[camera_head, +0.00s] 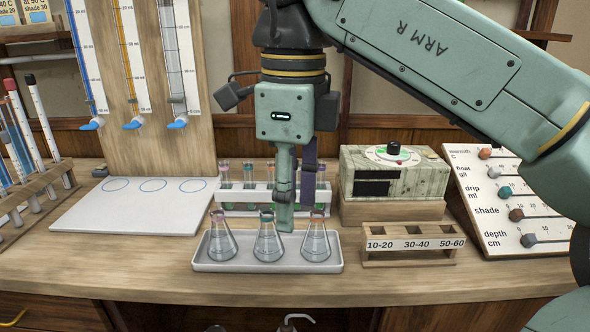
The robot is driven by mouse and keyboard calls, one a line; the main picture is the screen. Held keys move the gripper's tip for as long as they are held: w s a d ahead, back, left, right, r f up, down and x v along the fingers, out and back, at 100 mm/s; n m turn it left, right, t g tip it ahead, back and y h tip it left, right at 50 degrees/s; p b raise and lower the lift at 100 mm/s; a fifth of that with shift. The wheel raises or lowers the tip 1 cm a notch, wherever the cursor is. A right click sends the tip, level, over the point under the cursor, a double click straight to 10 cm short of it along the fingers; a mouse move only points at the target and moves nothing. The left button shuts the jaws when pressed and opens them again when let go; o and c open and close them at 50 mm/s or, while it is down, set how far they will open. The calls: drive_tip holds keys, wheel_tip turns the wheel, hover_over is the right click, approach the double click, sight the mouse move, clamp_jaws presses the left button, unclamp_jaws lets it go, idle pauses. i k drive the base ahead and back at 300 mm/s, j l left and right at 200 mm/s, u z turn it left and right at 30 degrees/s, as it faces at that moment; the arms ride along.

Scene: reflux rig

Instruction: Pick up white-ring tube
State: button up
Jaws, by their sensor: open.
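A white rack (236,209) stands behind the flask tray and holds several thin glass tubes upright. One tube (225,175) is at its left end, another (249,176) beside it, and one (320,178) is at the right. Small coloured rings show near the tube tops, but I cannot tell which ring is white. My gripper (296,203) points down in front of the rack's middle and right part. It is open, and its fingers hide part of the rack and any tubes behind them. I see nothing clearly held in it.
A white tray (212,266) with three conical flasks (268,240) stands close in front. A wooden rack (409,258) labelled with ranges and a dial box (394,175) are to the right. A white board (130,212) with blue circles lies left. Another tube rack (30,195) is far left.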

sight(297, 205)
drive_tip(key=i, duration=1)
